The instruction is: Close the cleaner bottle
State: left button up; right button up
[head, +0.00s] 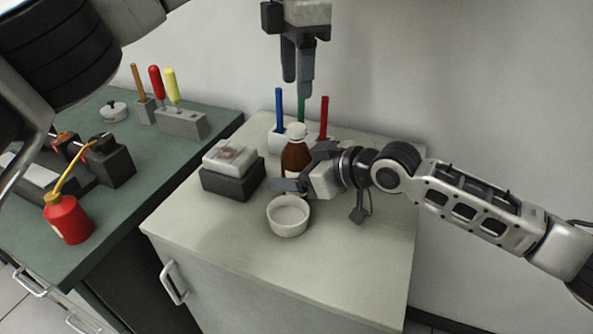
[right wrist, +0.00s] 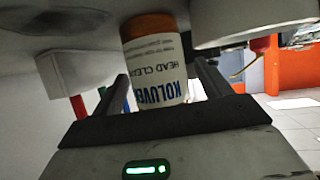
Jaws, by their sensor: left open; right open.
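The cleaner bottle (head: 295,157) is brown with a whitish cap (head: 296,131) on its neck. It stands upright on the pale cabinet top; I cannot tell how tight the cap is. In the right wrist view, its white label (right wrist: 155,70) appears upside down between the two fingers. My right gripper (head: 290,185) is open, low at the bottle, with a finger on either side of it. My left gripper (head: 297,92) is open and empty, pointing down above the bottle and apart from it. The bottle's lower part is partly hidden by my right gripper in the head view.
A white bowl (head: 289,229) stands in front of the bottle. A stacked box (head: 232,180) is to its left, and a holder with blue, green and red pens (head: 279,143) is behind. The cabinet's front area is clear. A red oil can (head: 66,220) stands on the green bench (head: 120,215).

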aim_at(297, 126)
grip_shut()
pick_arm(q)
jog(key=n, duration=0.5)
jog(key=shift+n, duration=0.3)
jog(key=n, duration=1.7)
jog(key=shift+f, duration=0.1)
jog(key=shift+f, duration=3.9)
